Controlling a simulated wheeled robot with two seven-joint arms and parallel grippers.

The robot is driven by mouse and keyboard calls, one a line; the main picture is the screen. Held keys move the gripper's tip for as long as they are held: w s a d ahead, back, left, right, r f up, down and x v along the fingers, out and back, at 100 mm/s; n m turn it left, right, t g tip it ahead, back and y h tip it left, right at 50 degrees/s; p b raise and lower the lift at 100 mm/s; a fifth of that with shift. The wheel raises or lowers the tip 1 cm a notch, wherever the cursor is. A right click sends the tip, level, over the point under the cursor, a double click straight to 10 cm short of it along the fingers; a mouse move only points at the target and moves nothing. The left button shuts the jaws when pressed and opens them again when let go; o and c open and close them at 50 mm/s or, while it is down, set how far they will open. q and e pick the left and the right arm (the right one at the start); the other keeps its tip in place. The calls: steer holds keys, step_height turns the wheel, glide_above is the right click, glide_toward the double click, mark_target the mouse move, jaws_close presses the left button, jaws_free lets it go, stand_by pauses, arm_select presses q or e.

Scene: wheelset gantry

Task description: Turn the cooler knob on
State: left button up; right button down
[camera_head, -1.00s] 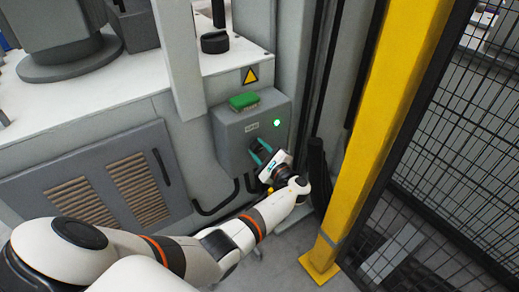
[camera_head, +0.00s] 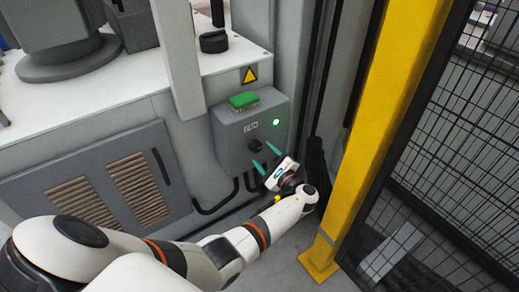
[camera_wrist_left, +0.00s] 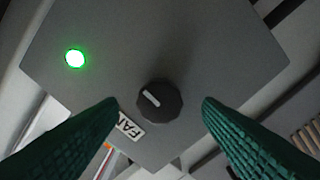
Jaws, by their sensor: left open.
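The knob (camera_head: 255,146) is black and sits on the front of a grey control box (camera_head: 230,148). In the left wrist view the knob (camera_wrist_left: 158,101) is round and faceted, with a white pointer line slanting to the upper left. A green light (camera_head: 276,122) glows on the box, also in the left wrist view (camera_wrist_left: 75,58). A small label beside the knob (camera_wrist_left: 129,126) is partly covered by a finger. My left gripper (camera_head: 264,156) is open, its teal fingers just off the box, apart from the knob. My right gripper is not in view.
A green button-like block (camera_head: 243,101) sits on top of the box, with a yellow warning triangle (camera_head: 250,76) above. Cables hang below the box. A yellow post (camera_head: 385,125) and black mesh fence (camera_head: 455,140) stand to the right. A vented panel (camera_head: 95,190) is at left.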

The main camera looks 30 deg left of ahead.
arm_select(q)
steer(key=v, duration=0.8)
steer(key=shift+d+p, duration=0.15)
steer(key=shift+p, duration=0.15)
